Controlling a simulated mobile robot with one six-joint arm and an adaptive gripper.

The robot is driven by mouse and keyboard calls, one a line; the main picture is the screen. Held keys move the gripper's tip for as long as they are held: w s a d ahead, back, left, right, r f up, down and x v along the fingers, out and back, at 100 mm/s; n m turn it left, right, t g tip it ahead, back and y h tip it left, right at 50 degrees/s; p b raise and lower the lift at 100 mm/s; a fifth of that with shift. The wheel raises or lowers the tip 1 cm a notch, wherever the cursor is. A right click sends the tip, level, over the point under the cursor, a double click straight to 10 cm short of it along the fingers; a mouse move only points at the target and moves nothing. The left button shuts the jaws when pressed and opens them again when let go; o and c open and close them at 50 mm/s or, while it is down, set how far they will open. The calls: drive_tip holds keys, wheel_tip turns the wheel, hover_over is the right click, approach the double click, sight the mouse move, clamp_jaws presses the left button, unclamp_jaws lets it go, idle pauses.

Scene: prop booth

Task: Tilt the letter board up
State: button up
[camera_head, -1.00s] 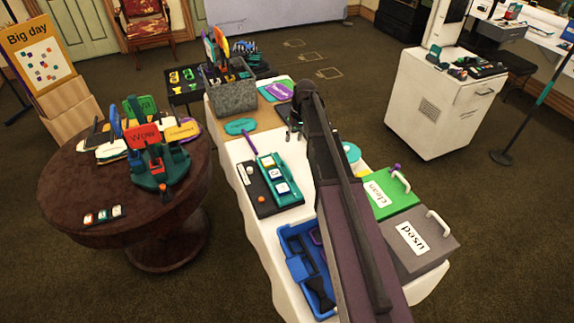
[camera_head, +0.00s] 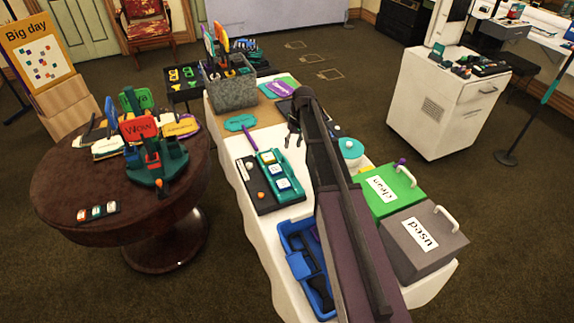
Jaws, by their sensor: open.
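A flat dark board (camera_head: 262,198) with a teal strip (camera_head: 274,171) holding several pale letter-like tiles lies on the white-covered table; it looks like the letter board. A purple rod (camera_head: 249,134) sticks out at its far end, and a small orange ball (camera_head: 261,195) is on it. My gripper (camera_head: 292,139) is beyond the board and to its right, above the table. Its dark fingers are apart and empty, partly hidden by my arm. My arm crosses the table's right half and hides part of it.
A blue tray (camera_head: 290,238) is nearer than the board. Green "clean" (camera_head: 396,198) and grey "used" (camera_head: 425,240) boxes stand right of my arm. A grey bin (camera_head: 234,92) of paddles stands at the far end. A round brown table (camera_head: 55,185) is left, across open floor.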

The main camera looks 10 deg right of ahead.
sight(288, 163)
drive_tip(key=shift+s+a+f+b, duration=0.1)
drive_tip(key=shift+a+f+b, duration=0.15)
drive_tip(key=shift+f+b, duration=1)
drive_tip(key=shift+a+f+b, duration=0.25)
drive_tip(key=shift+f+b, duration=0.9)
drive_tip(key=shift+f, duration=0.25)
drive_tip(key=shift+s+a+f+b, duration=0.1)
drive_tip(key=shift+a+f+b, duration=0.15)
drive_tip(key=shift+f+b, duration=1)
clamp_jaws()
drive_tip(key=shift+a, duration=0.55)
drive_tip(key=shift+d, duration=0.4)
